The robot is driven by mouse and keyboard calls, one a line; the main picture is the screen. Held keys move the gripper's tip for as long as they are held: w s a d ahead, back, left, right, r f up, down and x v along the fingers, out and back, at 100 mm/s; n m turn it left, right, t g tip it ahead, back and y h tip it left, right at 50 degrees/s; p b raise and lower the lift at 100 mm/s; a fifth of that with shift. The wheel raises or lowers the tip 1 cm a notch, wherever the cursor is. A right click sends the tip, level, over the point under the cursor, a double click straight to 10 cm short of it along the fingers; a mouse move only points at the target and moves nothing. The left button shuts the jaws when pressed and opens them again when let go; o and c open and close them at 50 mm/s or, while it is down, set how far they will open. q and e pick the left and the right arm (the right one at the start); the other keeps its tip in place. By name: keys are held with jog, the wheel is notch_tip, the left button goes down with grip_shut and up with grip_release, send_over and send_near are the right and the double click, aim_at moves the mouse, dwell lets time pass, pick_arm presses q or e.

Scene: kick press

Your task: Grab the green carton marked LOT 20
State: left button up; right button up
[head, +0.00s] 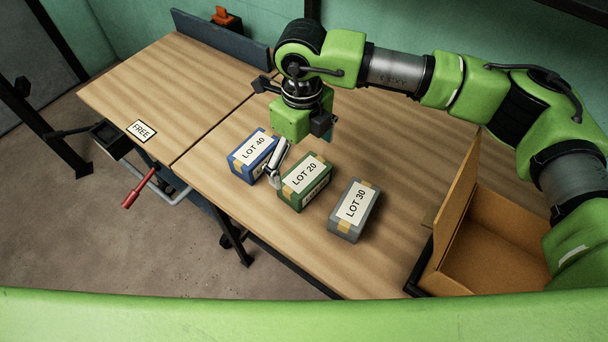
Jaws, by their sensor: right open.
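The green carton marked LOT 20 (305,183) sits on the wooden table, in the middle of a row of cartons. The blue carton marked LOT 40 (252,157) is to its left and the grey carton marked LOT 30 (353,209) to its right. My right gripper (300,150) is above the table, over the far side of the blue and green cartons. It is open and holds nothing. One finger shows in front of the gap between the blue and green cartons. I cannot tell whether it touches either. My left gripper is not in view.
An open cardboard box (500,245) with a raised flap stands at the right. A card marked FREE (141,131) lies on the left table part. A red-handled lever (138,188) juts out at the table's front edge. The table behind the grey carton is clear.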

aim_at(305, 174)
jog(key=shift+w+d+f, duration=0.1)
jog(key=shift+w+f, duration=0.05)
jog(key=shift+f, duration=0.45)
jog(key=shift+w+f, duration=0.1)
jog(key=shift+f, duration=0.5)
notch_tip(305, 174, down, 2)
jog(key=shift+d+p, duration=0.15)
jog(key=shift+p, duration=0.85)
notch_tip(305, 174, down, 3)
jog(key=shift+f+p, duration=0.15)
jog(key=shift+p, duration=0.4)
jog(key=shift+w+f, duration=0.1)
jog(key=shift+f, duration=0.1)
jog(key=c, duration=1.2)
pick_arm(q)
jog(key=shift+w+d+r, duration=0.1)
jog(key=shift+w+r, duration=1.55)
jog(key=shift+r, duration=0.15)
pick_arm(e)
jog(key=shift+r, duration=0.1)
jog(key=shift+c, duration=0.8)
